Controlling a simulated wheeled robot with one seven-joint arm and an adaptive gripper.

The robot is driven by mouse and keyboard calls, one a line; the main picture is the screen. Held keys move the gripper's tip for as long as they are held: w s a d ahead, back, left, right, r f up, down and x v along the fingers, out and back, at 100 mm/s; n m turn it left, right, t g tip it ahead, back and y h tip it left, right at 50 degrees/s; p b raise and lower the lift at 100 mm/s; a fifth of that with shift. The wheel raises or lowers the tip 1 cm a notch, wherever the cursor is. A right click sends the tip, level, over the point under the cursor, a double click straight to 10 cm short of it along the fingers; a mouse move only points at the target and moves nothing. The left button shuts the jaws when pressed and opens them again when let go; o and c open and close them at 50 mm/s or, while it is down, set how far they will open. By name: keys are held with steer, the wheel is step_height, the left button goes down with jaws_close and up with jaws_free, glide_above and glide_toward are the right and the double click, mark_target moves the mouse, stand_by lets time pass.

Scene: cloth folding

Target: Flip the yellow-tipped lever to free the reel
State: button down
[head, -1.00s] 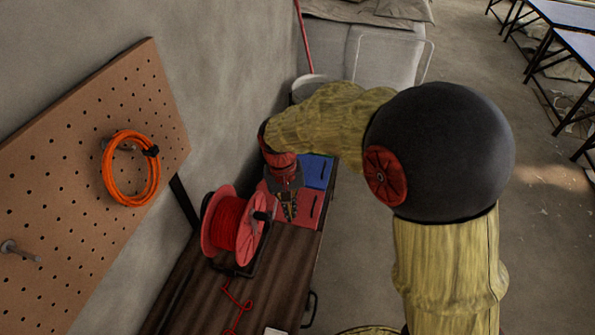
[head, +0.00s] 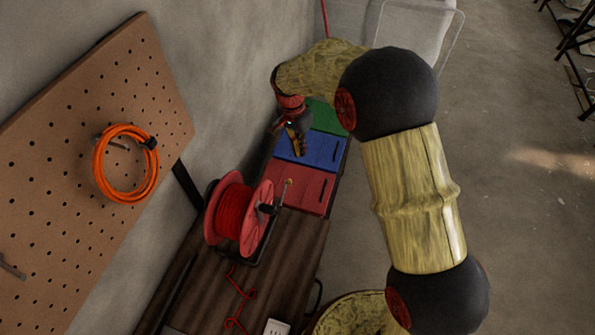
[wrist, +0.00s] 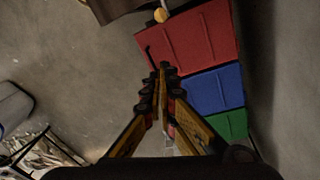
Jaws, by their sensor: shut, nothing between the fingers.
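The red reel (head: 232,212) sits in a dark frame on the wooden bench, its red cord wound between two red flanges. The lever (head: 285,193) stands at the reel's right side, roughly upright, with a small yellow tip (head: 289,182). The yellow tip also shows at the top of the wrist view (wrist: 161,15). My gripper (head: 299,150) is shut and empty, pointing down over the blue bin, beyond the reel and apart from the lever. In the wrist view its fingertips (wrist: 165,68) meet in front of the red bin.
Red (head: 297,187), blue (head: 312,150) and green (head: 329,115) bins line the bench behind the reel. A pegboard (head: 85,120) with an orange cable coil (head: 100,172) is on the left wall. Loose red cord (head: 238,292) lies on the bench (head: 200,290).

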step_height(320, 180, down, 9)
steer(key=s+a, duration=0.1)
steer(key=s, duration=0.2)
steer(key=shift+a, duration=0.2)
stand_by(0.3)
steer(key=shift+r, duration=0.1)
